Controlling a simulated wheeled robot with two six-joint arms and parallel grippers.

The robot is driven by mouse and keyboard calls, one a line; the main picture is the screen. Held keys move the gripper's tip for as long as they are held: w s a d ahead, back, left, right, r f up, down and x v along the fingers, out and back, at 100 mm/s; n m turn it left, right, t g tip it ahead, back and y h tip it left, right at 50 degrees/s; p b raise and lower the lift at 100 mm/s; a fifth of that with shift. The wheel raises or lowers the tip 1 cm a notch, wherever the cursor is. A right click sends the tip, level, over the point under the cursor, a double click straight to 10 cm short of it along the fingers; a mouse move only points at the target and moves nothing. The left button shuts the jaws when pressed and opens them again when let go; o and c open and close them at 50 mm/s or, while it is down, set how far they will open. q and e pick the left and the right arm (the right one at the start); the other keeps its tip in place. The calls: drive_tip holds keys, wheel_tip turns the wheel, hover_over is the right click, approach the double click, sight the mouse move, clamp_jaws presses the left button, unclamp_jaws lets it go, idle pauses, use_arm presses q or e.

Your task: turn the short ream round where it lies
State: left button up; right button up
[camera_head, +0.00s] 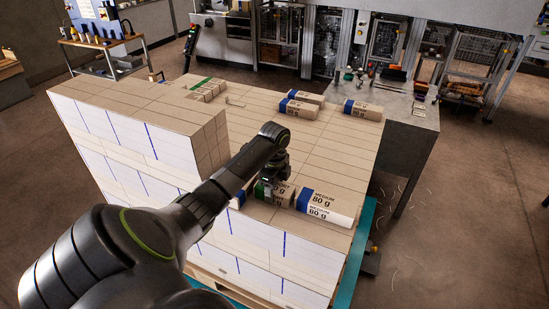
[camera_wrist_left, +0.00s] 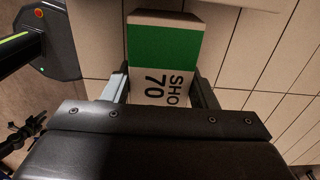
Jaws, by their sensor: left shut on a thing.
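The short ream (camera_head: 284,195) has a green end band and a brown wrapper. It is on or just above the top layer of the pallet stack (camera_head: 325,160), near its front edge; I cannot tell if it touches. My left gripper (camera_head: 271,183) is over it and hides part of it. In the left wrist view the short ream (camera_wrist_left: 164,45) lies between the two fingers of my left gripper (camera_wrist_left: 160,88), which is shut on it. Its green band points away from the wrist and the print "SHO 70" reads sideways. My right gripper is not in view.
A blue-banded medium ream (camera_head: 325,203) lies close to the right of the short ream. More blue-banded reams (camera_head: 298,108) (camera_head: 362,109) lie at the back. A higher block of reams (camera_head: 150,115) stands on the left. The middle of the top layer is clear. A grey table (camera_head: 405,115) stands behind right.

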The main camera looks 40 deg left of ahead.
use_arm(q)
drive_tip(key=shift+r, duration=0.1)
drive_tip(key=shift+r+p, duration=0.1)
drive_tip(key=shift+p, duration=0.4)
drive_tip(key=m, duration=0.6)
drive_tip(key=shift+p, duration=0.3)
drive_tip(key=shift+m, duration=0.7)
drive_tip(key=m, duration=0.4)
drive_tip(key=shift+m, duration=0.4)
